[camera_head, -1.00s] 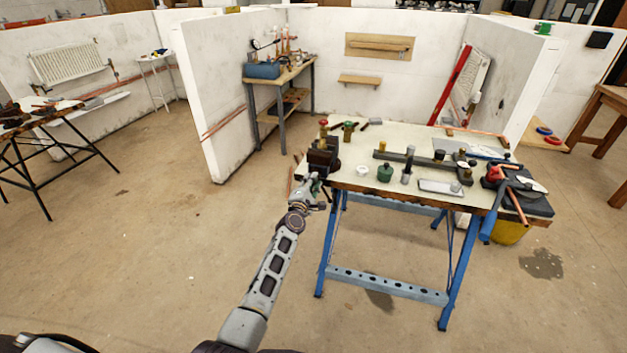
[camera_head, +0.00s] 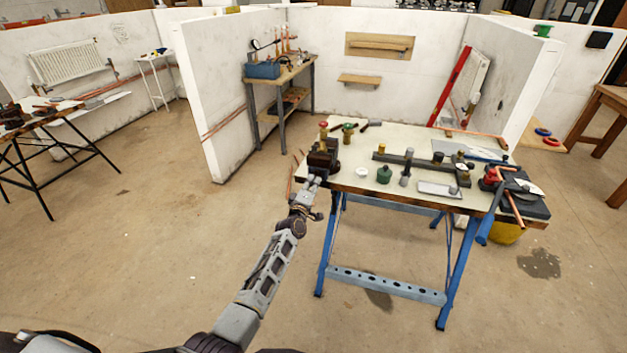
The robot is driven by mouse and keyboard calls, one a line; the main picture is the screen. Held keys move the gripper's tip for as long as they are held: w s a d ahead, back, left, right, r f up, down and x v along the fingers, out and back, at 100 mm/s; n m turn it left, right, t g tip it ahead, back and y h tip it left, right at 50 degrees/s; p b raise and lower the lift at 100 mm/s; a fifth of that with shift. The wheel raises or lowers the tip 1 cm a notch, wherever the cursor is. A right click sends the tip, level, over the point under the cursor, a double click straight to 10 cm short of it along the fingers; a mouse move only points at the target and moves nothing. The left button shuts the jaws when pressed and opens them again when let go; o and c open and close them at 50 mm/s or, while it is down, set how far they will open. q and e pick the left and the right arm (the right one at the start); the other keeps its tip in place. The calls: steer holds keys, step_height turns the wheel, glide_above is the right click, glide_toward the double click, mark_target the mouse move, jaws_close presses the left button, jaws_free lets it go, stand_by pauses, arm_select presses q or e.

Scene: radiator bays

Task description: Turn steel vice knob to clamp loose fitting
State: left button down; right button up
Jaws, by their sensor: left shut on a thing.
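The dark vice (camera_head: 322,157) is mounted at the left end of the workbench with blue legs. My left gripper (camera_head: 313,181) reaches up to the vice's near side and is shut on the vice knob, which the fingers mostly hide. My right gripper is not in view.
The workbench top (camera_head: 342,178) also holds a green jar (camera_head: 384,173), a white tape roll (camera_head: 362,173), a dark rail (camera_head: 425,162) and a metal tray (camera_head: 440,188). Tools and pipes crowd its right end. The floor left of the bench is clear.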

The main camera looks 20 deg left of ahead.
arm_select(q)
steer(key=m+p, duration=0.3)
steer(key=m, duration=0.7)
steer(key=c, duration=1.4)
jaws_free()
steer(key=shift+f, duration=0.1)
steer(key=shift+o, duration=0.4)
steer(key=shift+s, duration=0.1)
steer(key=shift+s+r+p, duration=0.2)
steer(key=shift+s+p, duration=0.8)
steer(key=shift+p, duration=0.15)
steer(key=s+p, duration=0.3)
steer(key=s, duration=0.2)
steer(key=shift+a, duration=0.15)
steer(key=shift+f, duration=0.1)
